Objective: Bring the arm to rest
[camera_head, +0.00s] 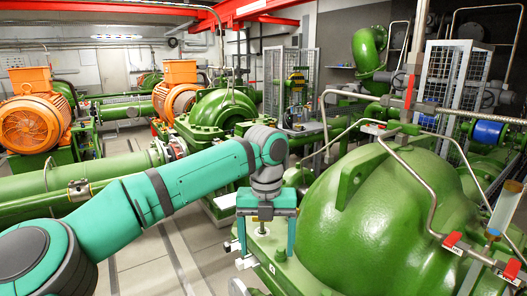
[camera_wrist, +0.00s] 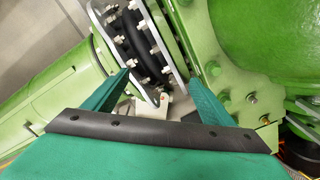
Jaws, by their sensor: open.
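My gripper (camera_head: 266,250) hangs pointing down in the middle of the head view, at the end of my teal arm, which reaches in from the lower left. Its two teal fingers are apart, and I see nothing held between them. The arm is bent at the elbow and raised. In the wrist view the gripper (camera_wrist: 161,76) shows both fingers spread over a bolted flange joint (camera_wrist: 125,45). I cannot tell whether the fingertips touch anything below.
A big green pump casing (camera_head: 385,215) stands close right of my gripper. Thin steel pipes with red-handled valves (camera_head: 452,240) run over its right side. Orange motors (camera_head: 33,122) and green pipes (camera_head: 105,165) stand behind my arm. Grey floor (camera_head: 160,262) shows below the arm.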

